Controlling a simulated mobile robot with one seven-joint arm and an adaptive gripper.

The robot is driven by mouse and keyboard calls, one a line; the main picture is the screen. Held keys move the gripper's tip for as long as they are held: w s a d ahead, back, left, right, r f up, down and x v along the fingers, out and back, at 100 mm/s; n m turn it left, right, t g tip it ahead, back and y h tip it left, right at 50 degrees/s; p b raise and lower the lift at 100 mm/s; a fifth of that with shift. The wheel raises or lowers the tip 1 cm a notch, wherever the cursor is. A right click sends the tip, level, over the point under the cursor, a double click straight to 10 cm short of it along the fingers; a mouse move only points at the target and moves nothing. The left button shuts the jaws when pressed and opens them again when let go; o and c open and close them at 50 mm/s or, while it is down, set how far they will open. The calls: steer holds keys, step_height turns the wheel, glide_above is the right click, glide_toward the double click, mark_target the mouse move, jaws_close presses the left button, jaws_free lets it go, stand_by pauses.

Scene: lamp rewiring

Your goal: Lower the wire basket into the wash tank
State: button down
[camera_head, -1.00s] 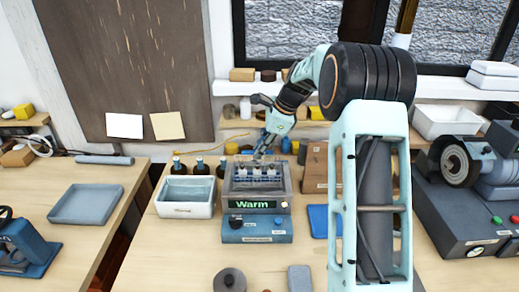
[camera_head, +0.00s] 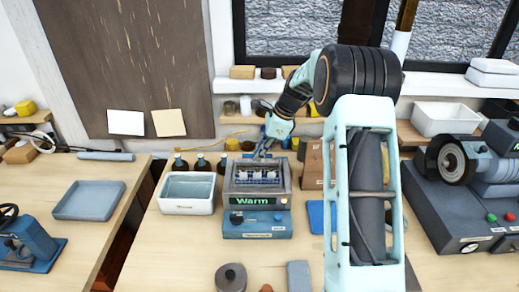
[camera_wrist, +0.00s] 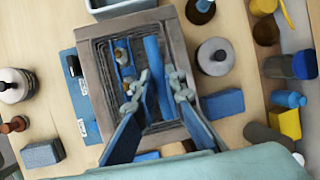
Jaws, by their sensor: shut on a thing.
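The wash tank (camera_head: 257,199) is a grey open box on a blue base with a lit "Warm" display. It also shows from above in the wrist view (camera_wrist: 98,95). The wire basket (camera_head: 258,183) sits down within the tank's walls, with small blue and pale parts in it. In the wrist view the dark wire basket (camera_wrist: 108,60) fills much of the opening. My gripper (camera_head: 263,154) reaches down over the tank from behind. Its fingers (camera_wrist: 158,88) are shut on the basket, over its middle. The exact grip point and the basket's underside are hidden.
A white tub (camera_head: 187,193) stands close left of the tank, with dark bottles (camera_head: 201,163) behind it. A wooden block (camera_head: 318,165) and a blue pad (camera_head: 322,217) are on the right. A round grey lid (camera_head: 230,277) and a grey block (camera_head: 299,275) lie in front.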

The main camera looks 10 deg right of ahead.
steer(key=shift+f+b, duration=2.3)
steer(key=shift+f, duration=1.25)
steer(key=shift+f, duration=0.1)
steer(key=c, duration=1.9)
jaws_free()
